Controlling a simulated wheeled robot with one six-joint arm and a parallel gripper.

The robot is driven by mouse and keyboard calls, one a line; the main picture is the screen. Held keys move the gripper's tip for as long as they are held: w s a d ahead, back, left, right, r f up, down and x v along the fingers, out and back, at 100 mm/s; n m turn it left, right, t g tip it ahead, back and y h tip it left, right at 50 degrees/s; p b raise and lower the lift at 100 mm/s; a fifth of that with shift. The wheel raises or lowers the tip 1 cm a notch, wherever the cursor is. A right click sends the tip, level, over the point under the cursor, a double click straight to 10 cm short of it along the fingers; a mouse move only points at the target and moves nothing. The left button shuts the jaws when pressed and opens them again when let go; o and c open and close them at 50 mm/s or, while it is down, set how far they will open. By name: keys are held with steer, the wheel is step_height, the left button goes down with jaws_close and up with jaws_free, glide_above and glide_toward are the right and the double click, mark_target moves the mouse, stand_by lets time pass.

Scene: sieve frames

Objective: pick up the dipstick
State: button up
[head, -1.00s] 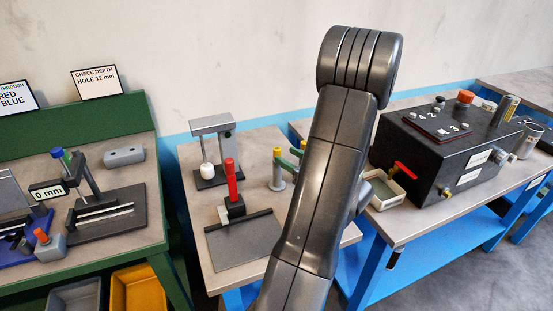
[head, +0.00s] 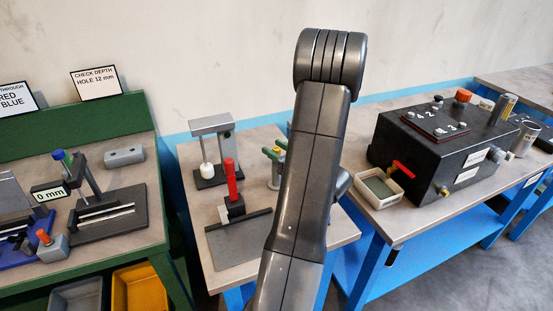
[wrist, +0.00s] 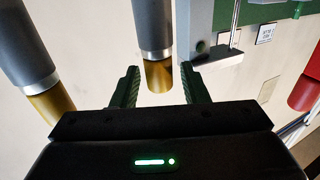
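I cannot surely tell which thing is the dipstick. In the wrist view my gripper (wrist: 162,88) is open, its two dark fingers apart. A grey cylinder with a brass-coloured end (wrist: 158,75) shows between the fingers, with no clear contact. A second grey cylinder with a brass end (wrist: 45,100) is at the left. In the head view, grey posts with green and gold tops (head: 275,175) stand on the middle bench, partly behind my arm. My arm hides the gripper there.
The middle bench also holds a red-handled tool (head: 231,180) and a grey stand (head: 213,125). A black box (head: 425,150) with a red lever and a small tray (head: 378,200) are on the blue bench at right. A green bench (head: 110,230) is at left.

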jaws_close()
steer(key=shift+r, duration=0.1)
